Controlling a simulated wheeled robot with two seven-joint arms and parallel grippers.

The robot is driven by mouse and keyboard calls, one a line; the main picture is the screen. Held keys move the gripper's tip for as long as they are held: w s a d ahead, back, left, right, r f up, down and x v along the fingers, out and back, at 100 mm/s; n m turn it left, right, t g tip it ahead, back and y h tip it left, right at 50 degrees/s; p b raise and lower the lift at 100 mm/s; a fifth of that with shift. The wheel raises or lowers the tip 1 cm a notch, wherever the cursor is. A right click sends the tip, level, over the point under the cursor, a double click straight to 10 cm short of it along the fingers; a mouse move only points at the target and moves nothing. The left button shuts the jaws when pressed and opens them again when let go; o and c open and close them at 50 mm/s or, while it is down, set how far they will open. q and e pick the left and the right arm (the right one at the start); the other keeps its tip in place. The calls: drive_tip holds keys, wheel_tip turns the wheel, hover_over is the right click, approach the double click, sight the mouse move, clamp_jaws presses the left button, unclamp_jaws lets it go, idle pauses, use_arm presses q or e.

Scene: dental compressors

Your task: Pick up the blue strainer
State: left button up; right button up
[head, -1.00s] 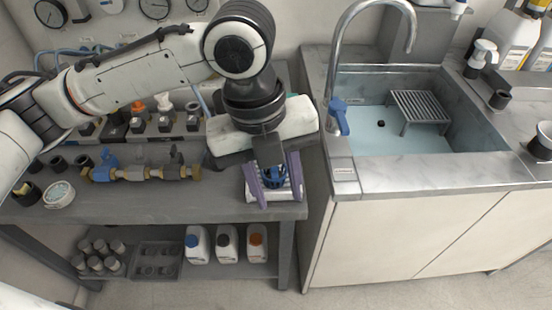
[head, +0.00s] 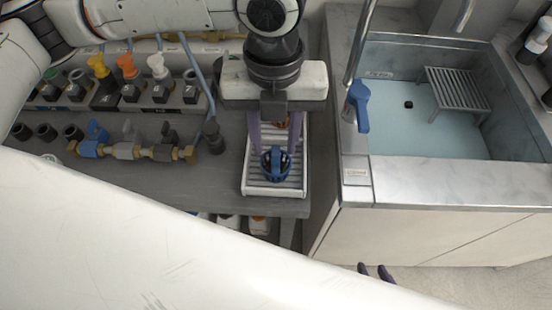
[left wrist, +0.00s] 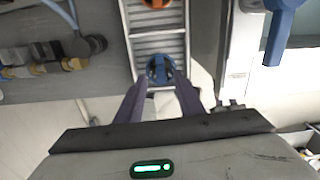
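The blue strainer (head: 276,163) sits upright on a white slatted rack (head: 274,189) at the right end of the grey bench. It also shows in the left wrist view (left wrist: 160,70). My left gripper (head: 276,150) points down over the rack. Its purple fingers are apart, one on each side of the strainer. In the left wrist view, the strainer lies between the tips (left wrist: 160,78); I cannot tell whether they touch it. The purple tips of my right gripper (head: 374,272) show apart at the bottom, away from the strainer; the rest is hidden.
An orange strainer (left wrist: 157,3) is on the same rack, behind the blue one. A brass valve manifold (head: 130,151) with a blue handle lies left of the rack. A sink (head: 445,130) and a blue-handled tap (head: 358,104) are to the right. My white arm covers the lower left.

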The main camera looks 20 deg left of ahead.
sight(276, 151)
use_arm(q)
wheel_tip(276, 151, down, 4)
drive_tip(key=shift+d+r, duration=0.1)
clamp_jaws()
